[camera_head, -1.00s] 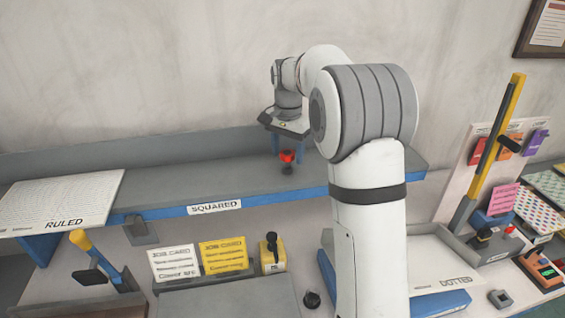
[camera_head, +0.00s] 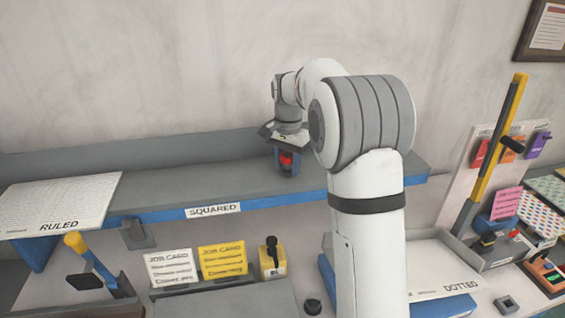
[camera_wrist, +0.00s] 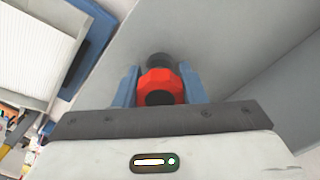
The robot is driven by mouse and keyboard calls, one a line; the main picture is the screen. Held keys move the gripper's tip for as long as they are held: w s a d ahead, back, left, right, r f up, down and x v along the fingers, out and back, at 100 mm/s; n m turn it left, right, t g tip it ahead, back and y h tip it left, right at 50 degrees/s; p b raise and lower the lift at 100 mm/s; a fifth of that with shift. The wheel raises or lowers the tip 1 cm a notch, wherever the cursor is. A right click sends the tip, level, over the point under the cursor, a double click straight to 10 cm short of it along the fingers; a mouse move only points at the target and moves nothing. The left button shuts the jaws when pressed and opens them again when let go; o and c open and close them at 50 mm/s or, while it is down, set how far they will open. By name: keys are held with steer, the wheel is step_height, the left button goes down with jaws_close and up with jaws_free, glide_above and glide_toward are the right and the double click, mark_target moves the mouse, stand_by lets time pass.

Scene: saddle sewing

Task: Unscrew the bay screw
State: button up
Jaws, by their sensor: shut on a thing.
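The bay screw has a red faceted head (camera_wrist: 160,84) with a dark centre. It stands on the grey shelf marked SQUARED (camera_head: 213,210), near its front edge. In the head view the red head (camera_head: 286,160) shows small between the blue fingers. My gripper (camera_wrist: 161,88) comes down from above with one blue finger on each side of the red head, shut on it. A dark round part (camera_wrist: 159,60) shows just beyond the head in the wrist view. The screw's lower part is hidden.
A pad marked RULED (camera_head: 58,203) lies on the shelf's left end. Below stand job cards (camera_head: 222,258), a yellow block with a black lever (camera_head: 272,262) and a yellow-handled lever (camera_head: 90,262). A tall yellow-and-grey lever (camera_head: 490,150) rises at the right. The shelf around the screw is clear.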

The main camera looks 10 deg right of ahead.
steer(key=c, duration=0.4)
steer(key=shift+n, duration=1.7)
steer(key=shift+p, duration=0.35)
steer(key=shift+n, duration=1.7)
steer(key=shift+n+p, duration=0.35)
steer(key=shift+n, duration=1.25)
